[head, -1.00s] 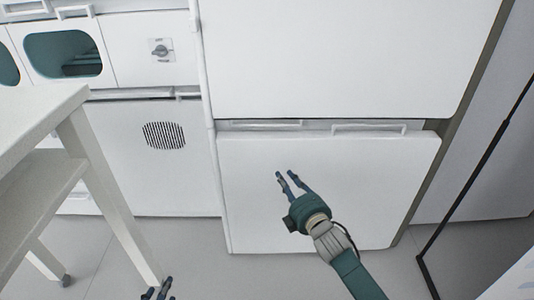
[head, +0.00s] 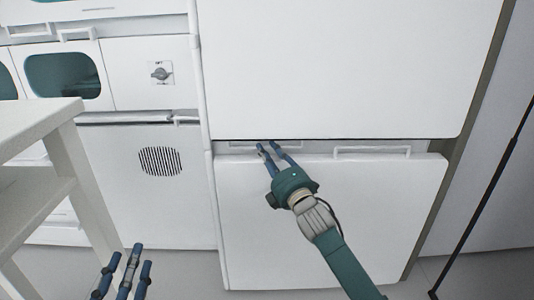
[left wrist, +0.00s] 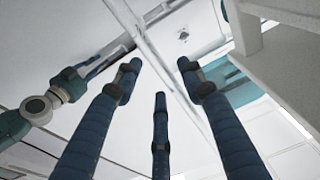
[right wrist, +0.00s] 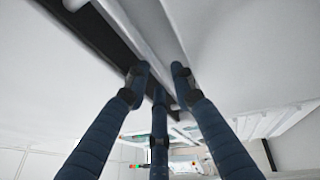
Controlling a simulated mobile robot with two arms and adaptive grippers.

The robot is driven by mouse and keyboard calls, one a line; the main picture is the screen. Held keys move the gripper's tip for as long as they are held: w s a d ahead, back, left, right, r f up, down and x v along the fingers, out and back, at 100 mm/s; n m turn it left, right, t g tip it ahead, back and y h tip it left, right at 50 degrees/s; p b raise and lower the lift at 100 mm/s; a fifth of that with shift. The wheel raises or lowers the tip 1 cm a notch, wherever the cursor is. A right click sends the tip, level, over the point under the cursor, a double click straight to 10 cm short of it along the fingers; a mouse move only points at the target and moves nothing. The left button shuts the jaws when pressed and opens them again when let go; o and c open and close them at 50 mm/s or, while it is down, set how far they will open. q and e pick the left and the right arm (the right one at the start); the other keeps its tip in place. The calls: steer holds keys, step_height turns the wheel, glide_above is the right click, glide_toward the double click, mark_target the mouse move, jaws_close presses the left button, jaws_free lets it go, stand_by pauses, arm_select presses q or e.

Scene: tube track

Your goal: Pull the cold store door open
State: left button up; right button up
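The white cold store cabinet has a large upper door (head: 340,65) and a lower front panel (head: 320,215), with a dark seam between them. Both look shut. A pale bar handle (head: 372,152) lies along the seam on the right; another handle (head: 312,147) at its left is partly covered by my right gripper (head: 266,146). That gripper's fingers are apart and reach the seam by the left handle. In the right wrist view a white bar (right wrist: 150,25) runs close to the fingertips; I cannot tell whether they touch it. My left gripper (head: 128,262) is open and empty at lower left.
A white table or stand (head: 40,125) is at the left, close to my left gripper. Behind it are white cabinets with a teal window (head: 63,75), a knob (head: 160,73) and a round vent (head: 160,161). Grey floor shows at lower right.

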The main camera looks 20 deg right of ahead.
steer(key=shift+w+r, duration=0.1)
steer(key=shift+w, duration=0.5)
arm_select(q)
steer(key=shift+s+d+r+t, duration=0.15)
steer(key=shift+r+t, duration=0.25)
steer(key=shift+r, duration=0.45)
arm_select(e)
steer(key=shift+c, duration=0.5)
jaws_close()
steer(key=shift+a, duration=0.1)
